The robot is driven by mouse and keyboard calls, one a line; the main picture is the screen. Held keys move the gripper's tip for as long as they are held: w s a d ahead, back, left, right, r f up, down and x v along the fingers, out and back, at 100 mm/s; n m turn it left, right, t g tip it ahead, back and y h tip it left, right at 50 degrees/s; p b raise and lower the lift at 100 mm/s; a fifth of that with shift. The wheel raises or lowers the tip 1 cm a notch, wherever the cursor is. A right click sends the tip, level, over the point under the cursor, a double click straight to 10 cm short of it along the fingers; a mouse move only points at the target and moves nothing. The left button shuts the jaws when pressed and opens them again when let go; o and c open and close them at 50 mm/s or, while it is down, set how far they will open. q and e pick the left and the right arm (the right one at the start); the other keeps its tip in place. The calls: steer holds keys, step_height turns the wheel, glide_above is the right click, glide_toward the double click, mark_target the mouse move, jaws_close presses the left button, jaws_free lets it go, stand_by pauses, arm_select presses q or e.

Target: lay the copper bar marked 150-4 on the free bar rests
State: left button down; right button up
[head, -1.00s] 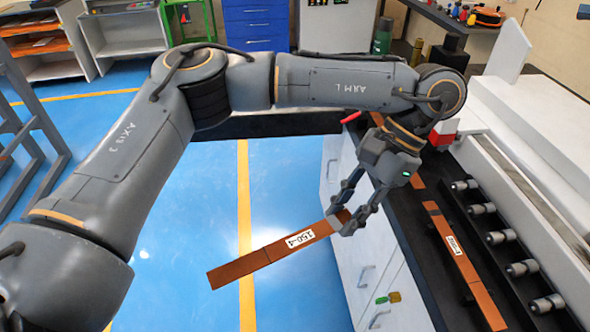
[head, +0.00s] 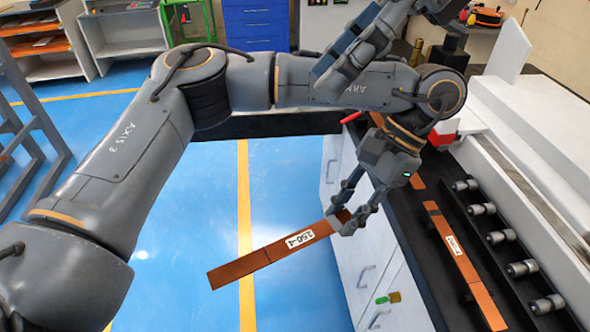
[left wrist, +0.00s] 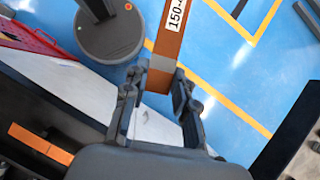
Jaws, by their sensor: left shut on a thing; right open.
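The copper bar marked 150-4 (head: 270,256) is held near its right end by my left gripper (head: 345,217), shut on it. The bar sticks out to the left over the blue floor, clear of the bench. In the left wrist view the bar (left wrist: 172,45) runs up from between the fingers of my left gripper (left wrist: 160,82), its label partly cut off. My right gripper (head: 335,75) is open and empty, high in front of my left forearm. I cannot clearly make out free bar rests on the black bench top (head: 420,255).
A second labelled copper bar (head: 462,262) lies on the bench, beside a row of grey rollers (head: 497,236). A short copper piece (head: 416,181) lies behind it. White cabinet fronts (head: 350,260) stand below the bench edge, near the held bar.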

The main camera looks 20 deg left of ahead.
mark_target(295, 241)
arm_select(q)
steer(key=shift+a, duration=0.15)
arm_select(e)
steer(key=s+a+f+n+t+h, duration=0.1)
steer(key=f+n+h, duration=0.1)
steer(key=f, duration=0.6)
steer(key=s+a+f+n+t+h, duration=0.1)
steer(key=s+f+n+t+h, duration=0.1)
steer(key=f, duration=0.6)
steer(key=s+f+n+t+h, duration=0.1)
steer(key=f+n+t+h, duration=0.1)
steer(key=f, duration=0.6)
steer(key=shift+s+a+n+h, duration=0.3)
steer(key=shift+a+n+h, duration=0.1)
steer(key=shift+n, duration=0.1)
jaws_close()
arm_select(q)
steer(key=c, duration=1)
jaws_free()
steer(key=shift+w+r, duration=0.1)
